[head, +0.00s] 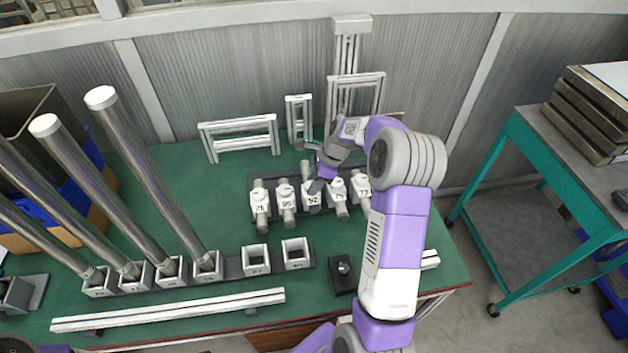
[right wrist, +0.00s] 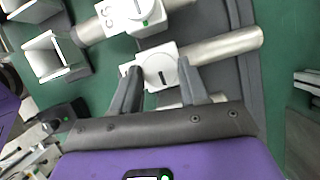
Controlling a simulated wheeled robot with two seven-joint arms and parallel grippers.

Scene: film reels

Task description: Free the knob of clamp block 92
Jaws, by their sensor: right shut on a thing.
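Clamp block 92 (head: 311,199) is a white block with a black number, in the middle of a row of similar blocks in the head view. My right gripper (head: 318,183) reaches down onto it and partly covers it. In the right wrist view, the fingers (right wrist: 158,78) are shut on a round white knob (right wrist: 160,70) with a dark slot, one finger on each side. A metal rod (right wrist: 228,46) sticks out of this block. The block's number cannot be read in the wrist view. My left gripper is not in view.
Block 75 (head: 338,195) and block 95 (head: 286,200) stand close on either side. Tall metal tubes (head: 150,175) stand in sockets at left. A small black box (head: 342,275) lies in front.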

